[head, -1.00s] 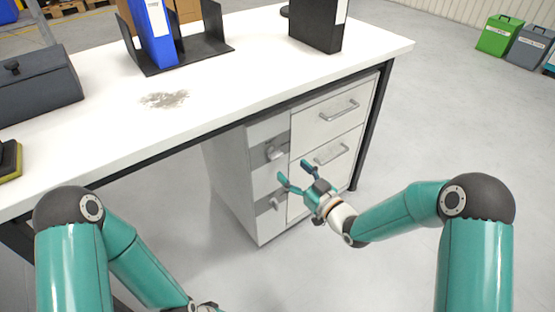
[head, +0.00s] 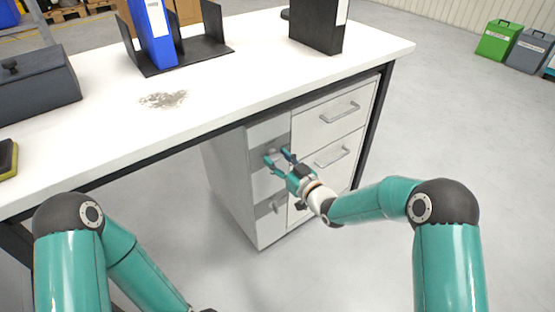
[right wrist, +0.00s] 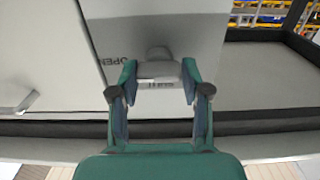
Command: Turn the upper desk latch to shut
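The upper desk latch (head: 275,153) is a grey knob on the narrow left strip of the white drawer cabinet under the desk. My right gripper (head: 278,158) is at it, its fingers on either side. In the right wrist view the latch (right wrist: 158,66) lies between the tips of the open gripper (right wrist: 160,78). I cannot tell whether the fingers touch it. The word OPEN and upside-down lettering like SHUT show by the latch. The lower latch (head: 275,206) is below, clear of the gripper. My left gripper is out of view.
Drawers with bar handles (head: 340,112) are right of the latches. The white desktop (head: 220,95) overhangs above, with a blue binder (head: 155,30), a black binder (head: 318,25) and a dark box (head: 38,82). The floor before the cabinet is clear.

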